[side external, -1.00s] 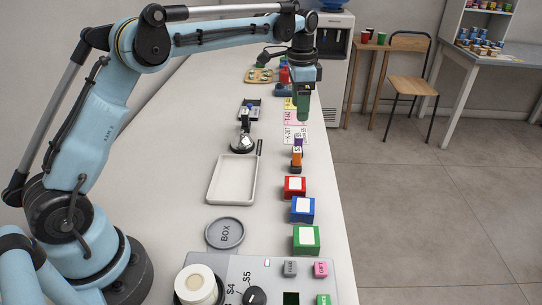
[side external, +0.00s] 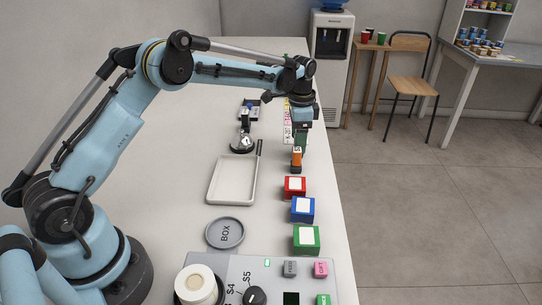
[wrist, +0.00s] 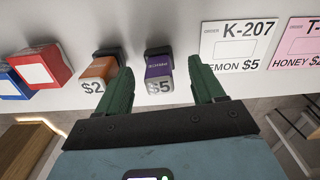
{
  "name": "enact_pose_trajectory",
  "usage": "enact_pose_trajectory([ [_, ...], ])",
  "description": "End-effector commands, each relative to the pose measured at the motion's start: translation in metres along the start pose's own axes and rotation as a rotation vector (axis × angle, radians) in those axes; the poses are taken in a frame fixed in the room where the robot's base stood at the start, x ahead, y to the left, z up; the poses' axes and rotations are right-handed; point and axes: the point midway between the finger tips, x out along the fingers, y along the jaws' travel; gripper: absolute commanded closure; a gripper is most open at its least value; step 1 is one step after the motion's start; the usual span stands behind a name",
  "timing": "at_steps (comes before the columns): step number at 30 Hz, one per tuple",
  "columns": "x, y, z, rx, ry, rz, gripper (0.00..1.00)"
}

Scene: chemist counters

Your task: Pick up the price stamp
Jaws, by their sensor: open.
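Two price stamps stand side by side on the counter. The orange stamp (wrist: 98,70) is marked $2 and the purple stamp (wrist: 158,66) is marked $5. My gripper (wrist: 161,64) is open and empty, and in the wrist view its green fingers straddle the purple stamp without visibly touching it. The left finger overlaps the edge of the orange stamp in the picture. In the side view my gripper (side external: 301,140) is low, just behind the orange stamp (side external: 296,160), and mostly hides the purple one.
Paper labels (wrist: 236,46) reading lemon $5 and honey lie to the right in the wrist view. Red (side external: 294,187), blue (side external: 303,209) and green (side external: 306,239) boxes line the counter's right edge. A white tray (side external: 213,190) is left, and a control panel (side external: 232,272) is in front.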

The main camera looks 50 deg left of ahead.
Motion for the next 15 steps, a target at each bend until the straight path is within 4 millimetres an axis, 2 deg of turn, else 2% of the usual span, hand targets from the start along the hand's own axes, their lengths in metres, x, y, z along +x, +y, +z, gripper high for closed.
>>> enact_pose_trajectory([
  [3, 0.017, 0.000, 0.000, 0.000, 0.000, 0.000, 0.32],
  [6, 0.026, 0.000, 0.000, 0.000, 0.000, 0.000, 0.32],
  [14, 0.029, 0.001, 0.001, 0.000, 0.000, 0.000, 0.32],
  [15, 0.029, 0.001, 0.001, 0.000, 0.000, 0.000, 0.35],
])
